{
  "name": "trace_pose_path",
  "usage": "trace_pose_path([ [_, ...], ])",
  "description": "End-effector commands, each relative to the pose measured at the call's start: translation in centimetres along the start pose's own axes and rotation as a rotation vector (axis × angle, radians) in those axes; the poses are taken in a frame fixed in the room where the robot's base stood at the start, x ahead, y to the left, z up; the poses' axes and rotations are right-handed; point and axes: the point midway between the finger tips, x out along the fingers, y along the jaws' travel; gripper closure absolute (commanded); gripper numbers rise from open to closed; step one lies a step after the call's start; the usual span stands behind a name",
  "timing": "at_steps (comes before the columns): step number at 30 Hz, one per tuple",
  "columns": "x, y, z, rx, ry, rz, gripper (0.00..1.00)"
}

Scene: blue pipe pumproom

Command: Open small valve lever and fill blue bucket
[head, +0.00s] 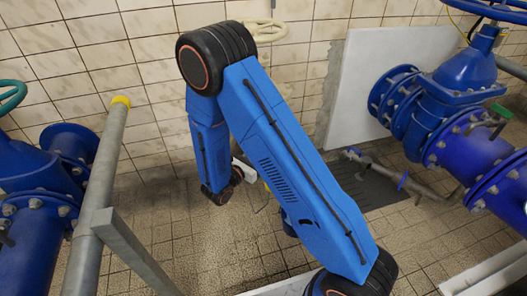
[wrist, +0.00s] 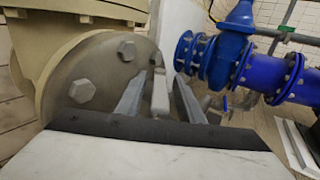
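A thin pipe low beside the large blue pipe carries a small blue lever (head: 403,181) in the head view. A small blue piece (wrist: 225,103), perhaps the same lever, shows in the wrist view. A green handle (head: 500,111) sits on the large pipe at the right. The fingers are close to a large beige flange.
The beige flange (wrist: 95,80) with big bolts fills the left of the wrist view. A large blue pipe with a valve (head: 460,130) stands at the right. A grey post with a yellow cap (head: 105,170) and another blue pipe stand at the left. Tiled floor (head: 210,250) lies open between.

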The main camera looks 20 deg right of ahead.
Motion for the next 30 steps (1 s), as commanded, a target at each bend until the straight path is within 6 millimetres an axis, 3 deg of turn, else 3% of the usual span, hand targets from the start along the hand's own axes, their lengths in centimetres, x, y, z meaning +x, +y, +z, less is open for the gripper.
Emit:
trace_pose_path([
  [9, -0.1, 0.0, 0.0, 0.0, 0.0, 0.0, 0.66],
  [14, -1.2, 0.1, 0.0, 0.0, 0.0, 0.002, 0.66],
  [30, -9.7, 0.1, 0.0, 0.0, 0.0, 0.004, 0.66],
])
